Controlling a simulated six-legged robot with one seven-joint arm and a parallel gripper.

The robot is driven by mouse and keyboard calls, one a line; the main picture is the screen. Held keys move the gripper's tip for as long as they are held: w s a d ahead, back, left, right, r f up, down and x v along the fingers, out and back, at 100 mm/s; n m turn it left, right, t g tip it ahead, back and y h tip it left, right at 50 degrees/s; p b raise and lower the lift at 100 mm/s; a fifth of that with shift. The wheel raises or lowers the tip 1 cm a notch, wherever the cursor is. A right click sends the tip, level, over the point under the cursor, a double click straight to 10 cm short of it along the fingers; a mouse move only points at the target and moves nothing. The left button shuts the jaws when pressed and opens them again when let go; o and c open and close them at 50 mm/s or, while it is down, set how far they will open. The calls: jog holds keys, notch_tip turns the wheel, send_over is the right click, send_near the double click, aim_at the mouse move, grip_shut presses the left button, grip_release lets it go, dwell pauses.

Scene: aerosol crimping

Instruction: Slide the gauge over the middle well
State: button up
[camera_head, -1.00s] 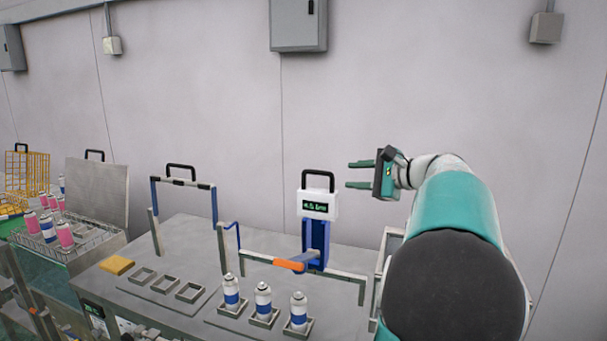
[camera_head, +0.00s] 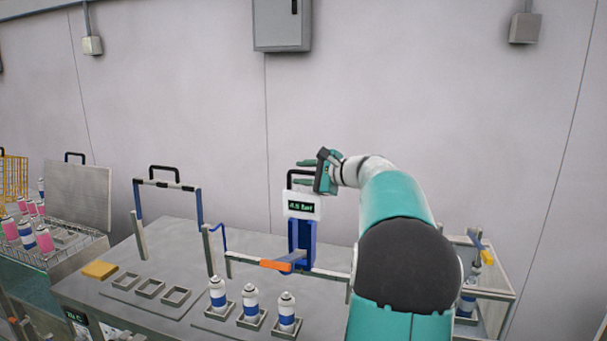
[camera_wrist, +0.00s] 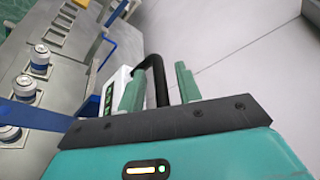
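The gauge (camera_head: 303,204) is a white box with a green display and a black loop handle, on a blue slide (camera_head: 302,242) at a low rail. It stands behind the three wells, nearest the right one. Blue-banded cans stand in the left (camera_head: 218,293), middle (camera_head: 250,303) and right (camera_head: 287,312) wells. My gripper (camera_head: 304,172) is at the handle. In the wrist view, my gripper (camera_wrist: 160,86) is open, with the black handle (camera_wrist: 158,80) between its fingers and gaps showing beside it. The gauge (camera_wrist: 115,87) is partly hidden there by a finger.
An orange piece (camera_head: 276,266) sits on the grey rail (camera_head: 244,261) left of the slide. A second black-handled frame (camera_head: 170,184) stands behind three empty holders (camera_head: 150,288). A yellow block (camera_head: 99,270) lies at the table's left. A framed stand (camera_head: 497,293) is at right.

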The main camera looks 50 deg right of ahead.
jog(key=shift+w, duration=0.1)
grip_shut()
jog(key=w+a, duration=0.4)
jog(key=w, duration=0.5)
jog(key=shift+w+a, duration=0.15)
jog(key=shift+a, duration=0.25)
jog(key=shift+r, duration=0.1)
grip_release()
jog(key=v, duration=1.3)
jog(key=shift+s, duration=0.4)
